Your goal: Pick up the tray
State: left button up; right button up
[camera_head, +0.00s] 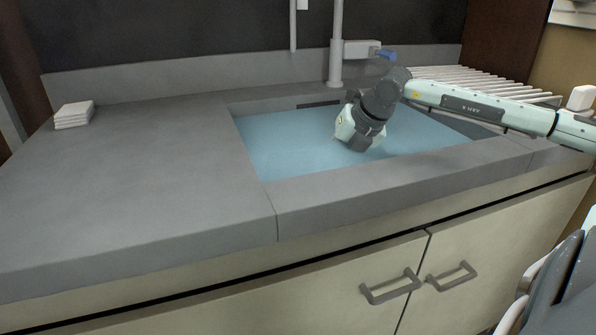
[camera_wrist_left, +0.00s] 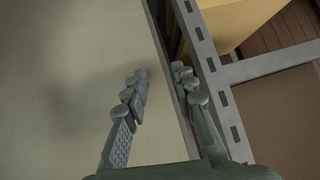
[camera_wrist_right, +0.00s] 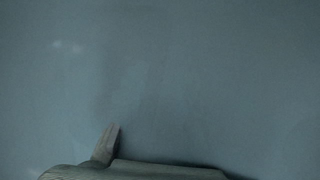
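I cannot make out a tray for certain in any view. My right arm reaches in from the right in the head view, and its wrist (camera_head: 360,125) points down into the blue-filled sink basin (camera_head: 285,140). The right gripper's fingertips are hidden there. The right wrist view shows one finger (camera_wrist_right: 107,145) against a plain blue-grey surface; the other finger does not show. My left gripper (camera_wrist_left: 160,82) shows only in the left wrist view, its two fingers apart and nothing between them. It is near a slotted metal post (camera_wrist_left: 215,80).
A grey counter (camera_head: 130,190) is mostly clear, with a small white stack (camera_head: 73,114) at the far left. A faucet (camera_head: 336,50) stands behind the sink, and a white rack (camera_head: 480,80) lies to its right. A yellow box (camera_wrist_left: 235,22) is behind the slotted post.

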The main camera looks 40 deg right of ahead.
jog(key=shift+f, duration=0.1)
dwell(0.4)
grip_shut()
